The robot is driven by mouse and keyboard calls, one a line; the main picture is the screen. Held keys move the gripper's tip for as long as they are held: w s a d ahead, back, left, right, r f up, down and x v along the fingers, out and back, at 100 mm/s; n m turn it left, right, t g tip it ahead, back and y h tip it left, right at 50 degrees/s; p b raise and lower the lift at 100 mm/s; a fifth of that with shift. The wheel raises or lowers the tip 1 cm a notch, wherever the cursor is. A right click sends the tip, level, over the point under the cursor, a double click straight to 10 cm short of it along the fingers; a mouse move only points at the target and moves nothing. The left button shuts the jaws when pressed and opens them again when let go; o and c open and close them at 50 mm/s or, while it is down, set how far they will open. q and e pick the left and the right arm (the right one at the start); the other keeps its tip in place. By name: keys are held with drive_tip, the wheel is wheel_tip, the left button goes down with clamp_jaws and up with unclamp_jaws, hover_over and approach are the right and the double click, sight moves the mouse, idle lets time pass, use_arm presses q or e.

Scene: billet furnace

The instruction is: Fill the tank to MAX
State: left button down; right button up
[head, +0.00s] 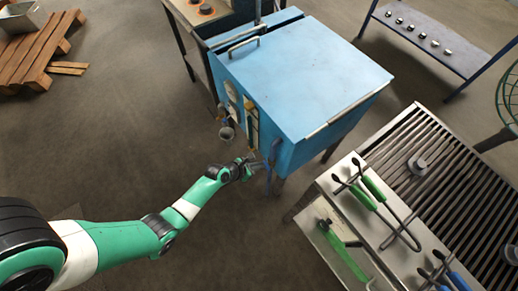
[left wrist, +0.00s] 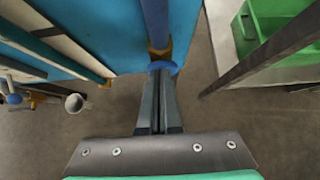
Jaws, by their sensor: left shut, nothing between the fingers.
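The tank is a blue box (head: 300,75) with a flat lid, standing on legs. Its front carries a round gauge (head: 231,92), an upright sight strip (head: 252,122) and a grey spout (head: 226,132). The spout also shows in the left wrist view (left wrist: 75,103). My left gripper (head: 254,163) is shut and empty, low by the tank's front right corner. In the left wrist view its fingertips (left wrist: 160,75) reach up to a blue round part (left wrist: 163,67) below a brass fitting (left wrist: 159,50) on a blue pipe (left wrist: 155,20). Contact cannot be told. The level and MAX mark are not readable.
A slatted metal table (head: 440,170) with green-handled tongs (head: 362,196) stands right of my left gripper. A green tray (left wrist: 270,45) shows there in the left wrist view. A wooden pallet (head: 35,50) lies far left.

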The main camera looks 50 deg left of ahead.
use_arm(q)
drive_tip(key=shift+s, duration=0.15)
idle(0.6)
drive_tip(key=s+f+p+v, duration=0.1)
drive_tip(key=p+v, duration=0.7)
drive_tip(key=v, duration=0.4)
drive_tip(key=shift+s+f, duration=0.2)
drive_tip(key=shift+s, duration=0.4)
